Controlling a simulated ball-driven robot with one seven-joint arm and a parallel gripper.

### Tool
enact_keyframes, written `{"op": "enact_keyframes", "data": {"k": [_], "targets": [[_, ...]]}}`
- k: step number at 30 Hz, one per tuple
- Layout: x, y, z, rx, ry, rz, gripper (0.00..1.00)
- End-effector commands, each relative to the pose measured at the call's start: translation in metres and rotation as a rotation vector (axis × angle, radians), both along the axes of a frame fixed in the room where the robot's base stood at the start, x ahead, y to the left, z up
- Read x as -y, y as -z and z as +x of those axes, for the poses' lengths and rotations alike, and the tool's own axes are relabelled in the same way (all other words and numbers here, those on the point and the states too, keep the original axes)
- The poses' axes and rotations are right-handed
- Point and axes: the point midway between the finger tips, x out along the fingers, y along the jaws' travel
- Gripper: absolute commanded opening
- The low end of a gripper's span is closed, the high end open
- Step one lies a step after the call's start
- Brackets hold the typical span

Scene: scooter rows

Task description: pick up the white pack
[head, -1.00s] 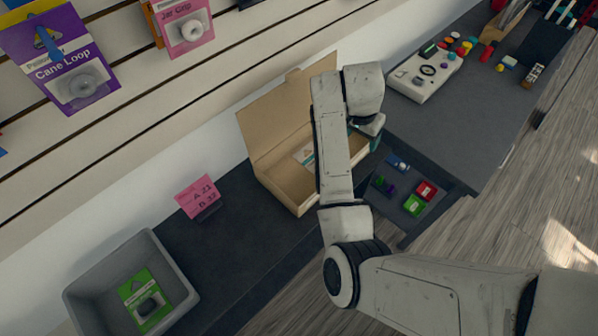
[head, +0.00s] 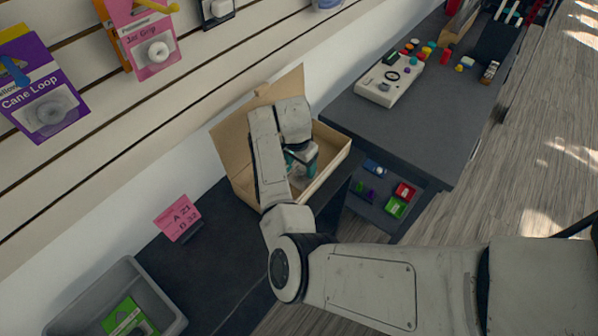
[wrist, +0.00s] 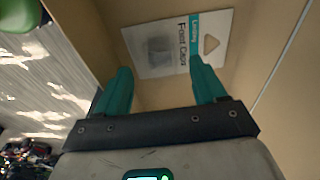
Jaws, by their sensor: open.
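The white pack (wrist: 188,42) lies flat in the open cardboard box (head: 336,172). In the wrist view it has a teal strip, a triangle hole, a grey item and the words "Foot Caps". My gripper (wrist: 160,66) is open. Its two teal fingers are spread, with tips near the pack's near edge; I cannot tell whether they touch it. In the head view my gripper (head: 300,160) is inside the box's opening, and my arm hides most of the pack.
A grey bin (head: 85,300) with a green pack (head: 128,318) stands at lower left. A pink sign (head: 177,217) is beside the box. A dark table (head: 430,125) holds a white device (head: 390,80). Packs hang on the slatted wall.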

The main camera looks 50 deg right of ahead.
Motion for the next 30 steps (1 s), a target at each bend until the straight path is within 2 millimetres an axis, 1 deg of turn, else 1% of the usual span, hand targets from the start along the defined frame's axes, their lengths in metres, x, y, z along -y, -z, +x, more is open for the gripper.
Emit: {"op": "enact_keyframes", "data": {"k": [3,6,10,16,30], "targets": [[0.002,0.017,0.001,-0.003,0.001,0.002,0.7],[0.003,0.029,0.001,-0.002,0.0,0.001,0.7],[0.004,0.035,0.001,0.0,0.0,0.0,0.7],[0.004,0.035,0.001,0.0,0.0,0.0,0.69],[0.004,0.034,0.001,0.0,0.0,0.0,0.24]]}}
